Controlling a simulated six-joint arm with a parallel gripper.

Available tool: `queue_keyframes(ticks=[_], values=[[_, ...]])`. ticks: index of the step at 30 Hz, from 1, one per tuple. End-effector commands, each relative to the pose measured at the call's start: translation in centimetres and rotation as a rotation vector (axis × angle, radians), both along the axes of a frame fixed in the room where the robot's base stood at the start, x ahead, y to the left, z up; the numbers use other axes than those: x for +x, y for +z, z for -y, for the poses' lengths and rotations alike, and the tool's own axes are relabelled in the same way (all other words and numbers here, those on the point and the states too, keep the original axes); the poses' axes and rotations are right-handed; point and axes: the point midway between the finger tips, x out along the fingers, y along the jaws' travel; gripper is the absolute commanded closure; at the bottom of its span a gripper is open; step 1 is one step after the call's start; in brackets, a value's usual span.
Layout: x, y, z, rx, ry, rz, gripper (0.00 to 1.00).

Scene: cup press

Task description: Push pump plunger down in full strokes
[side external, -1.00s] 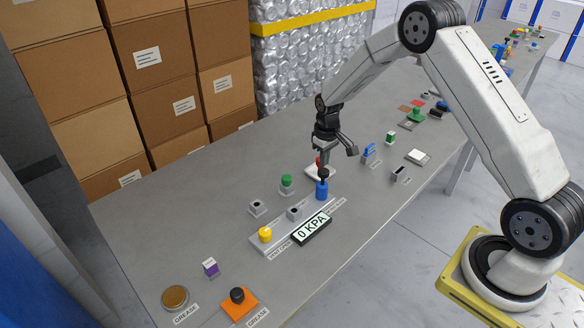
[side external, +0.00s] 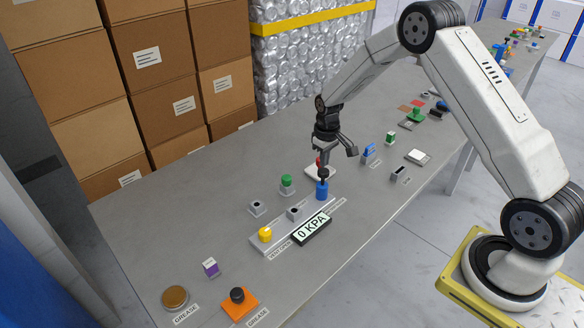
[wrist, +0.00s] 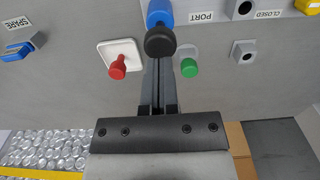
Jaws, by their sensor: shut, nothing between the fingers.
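The pump is a blue cylinder (side external: 321,191) with a black plunger knob (side external: 323,174) on top, at the right end of the pale grey base plate. In the wrist view the black knob (wrist: 160,41) covers part of the blue body (wrist: 160,13). My gripper (side external: 324,164) is shut and empty, pointing down right over the knob. In the wrist view the closed fingertips (wrist: 159,62) end at the knob's edge; I cannot tell whether they touch it. A display (side external: 312,229) beside the plate reads 0 KPA.
A red knob on a white plate (wrist: 118,65) and a green knob (side external: 287,181) stand close to the pump. A yellow knob (side external: 265,235) is on the plate's left end, by a "VENT OPEN" label.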

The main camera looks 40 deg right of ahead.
Motion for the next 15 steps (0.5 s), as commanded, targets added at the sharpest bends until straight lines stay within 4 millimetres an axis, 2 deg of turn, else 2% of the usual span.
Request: queue_keyframes(ticks=[15], values=[[0.01, -1.12, 0.0, 0.0, 0.0, -0.001, 1.0]])
